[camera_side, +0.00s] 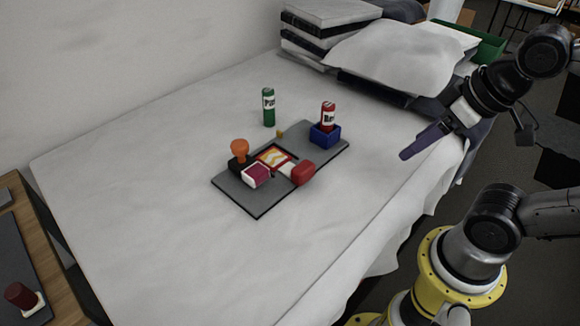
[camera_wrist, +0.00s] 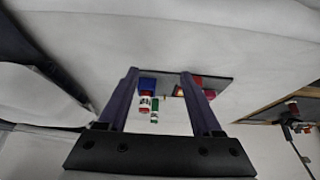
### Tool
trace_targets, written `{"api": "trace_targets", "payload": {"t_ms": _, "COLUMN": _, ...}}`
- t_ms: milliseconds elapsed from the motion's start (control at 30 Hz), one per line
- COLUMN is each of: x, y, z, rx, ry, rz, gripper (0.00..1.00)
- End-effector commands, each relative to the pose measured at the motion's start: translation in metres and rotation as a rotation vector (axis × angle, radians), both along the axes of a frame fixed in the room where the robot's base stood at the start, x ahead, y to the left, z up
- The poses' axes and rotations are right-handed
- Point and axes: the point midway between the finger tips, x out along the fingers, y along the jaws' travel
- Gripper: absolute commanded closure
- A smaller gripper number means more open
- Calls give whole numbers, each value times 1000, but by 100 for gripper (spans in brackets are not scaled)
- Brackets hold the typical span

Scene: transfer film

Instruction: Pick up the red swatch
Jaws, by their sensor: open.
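No flat piece is plainly marked as the red swatch; I cannot tell which red item it is. A red tube (camera_side: 328,115) with a white label stands upright in a blue square holder (camera_side: 325,136) on a grey board (camera_side: 257,205). A red rounded block (camera_side: 303,173) with a white end lies on the board. A dark-red block with a white face (camera_side: 256,175) lies left of it. My gripper (camera_side: 405,155) is open and empty, right of the board and apart from everything. In the wrist view the board (camera_wrist: 215,80) shows small beyond my fingers (camera_wrist: 160,73).
A green labelled tube (camera_side: 268,107) stands on the white-covered table behind the board. An orange knobbed stamp (camera_side: 239,149) and a red-yellow picture tile (camera_side: 272,157) are on the board. Books (camera_side: 310,35) and a pillow (camera_side: 385,55) fill the back. The table's left is clear.

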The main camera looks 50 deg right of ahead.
Motion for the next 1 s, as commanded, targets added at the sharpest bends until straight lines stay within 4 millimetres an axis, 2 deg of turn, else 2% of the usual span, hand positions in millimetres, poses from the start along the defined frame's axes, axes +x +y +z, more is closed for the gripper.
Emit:
{"api": "trace_targets", "payload": {"t_ms": 300, "x": 0, "y": 0, "z": 0, "rx": 0, "ry": 0, "rz": 0, "gripper": 34}}
{"api": "trace_targets", "payload": {"t_ms": 367, "x": 0, "y": 0, "z": 0, "rx": 0, "ry": 0, "rz": 0, "gripper": 28}}
{"api": "trace_targets", "payload": {"t_ms": 667, "x": 0, "y": 0, "z": 0, "rx": 10, "ry": 1, "rz": -19, "gripper": 28}}
{"api": "trace_targets", "payload": {"t_ms": 833, "x": -4, "y": 1, "z": 3, "rx": 111, "ry": 21, "rz": -203, "gripper": 28}}
{"api": "trace_targets", "payload": {"t_ms": 1000, "x": 9, "y": 6, "z": 32, "rx": 297, "ry": 58, "rz": -536, "gripper": 28}}
